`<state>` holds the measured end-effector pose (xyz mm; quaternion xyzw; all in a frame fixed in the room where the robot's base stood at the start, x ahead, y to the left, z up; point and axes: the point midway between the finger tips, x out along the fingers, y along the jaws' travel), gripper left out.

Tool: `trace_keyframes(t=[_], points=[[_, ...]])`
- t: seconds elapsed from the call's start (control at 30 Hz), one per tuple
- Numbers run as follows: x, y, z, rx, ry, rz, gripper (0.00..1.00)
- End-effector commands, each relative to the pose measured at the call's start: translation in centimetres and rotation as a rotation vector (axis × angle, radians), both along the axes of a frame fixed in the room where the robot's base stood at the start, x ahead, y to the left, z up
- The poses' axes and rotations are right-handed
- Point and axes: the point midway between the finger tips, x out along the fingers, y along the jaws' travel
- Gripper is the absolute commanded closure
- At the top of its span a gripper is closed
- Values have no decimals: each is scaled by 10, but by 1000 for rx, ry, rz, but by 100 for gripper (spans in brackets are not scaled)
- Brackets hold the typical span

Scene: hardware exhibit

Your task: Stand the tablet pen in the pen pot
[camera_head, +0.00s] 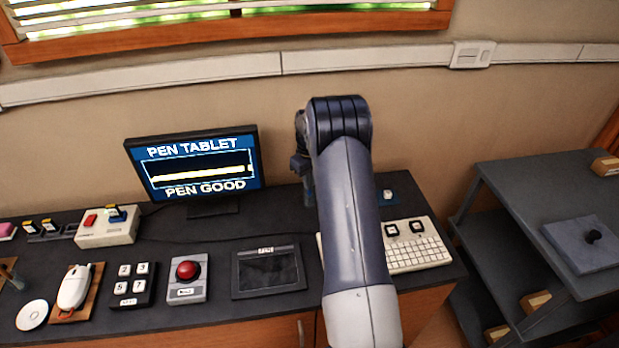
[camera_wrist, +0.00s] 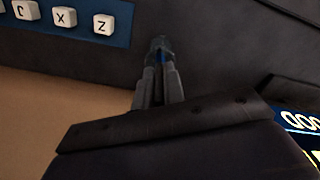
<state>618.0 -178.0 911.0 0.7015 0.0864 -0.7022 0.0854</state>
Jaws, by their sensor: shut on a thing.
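My gripper (camera_wrist: 160,65) shows in the wrist view, its two fingers close together on a thin dark thing with a blue glint, seen almost end-on, which I take to be the tablet pen (camera_wrist: 160,46). Most of the pen is hidden. In the head view my arm covers the fingers and whatever is below them. The pen tablet (camera_head: 268,270), a dark flat pad, lies on the counter left of my arm. I cannot make out the pen pot for certain in either view; it may be behind my arm.
A monitor (camera_head: 197,168) reading "PEN TABLET, PEN GOOD" stands at the back. A beige keyboard (camera_head: 418,252) is partly behind my arm. A red-button box (camera_head: 187,278), number keys (camera_head: 132,284) and a mouse (camera_head: 74,287) line the counter. A grey shelf unit (camera_head: 520,190) is at right.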

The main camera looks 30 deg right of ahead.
Motion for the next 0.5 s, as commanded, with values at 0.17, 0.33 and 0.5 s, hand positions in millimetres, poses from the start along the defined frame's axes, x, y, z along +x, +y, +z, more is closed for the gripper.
trace_keyframes(t=[0.17, 0.33, 0.5], points=[[0, 0, 0, 0, -2, 0, 100], [1, 0, -3, 0, -2, 0, 89], [0, 0, -2, 0, -2, 0, 75]])
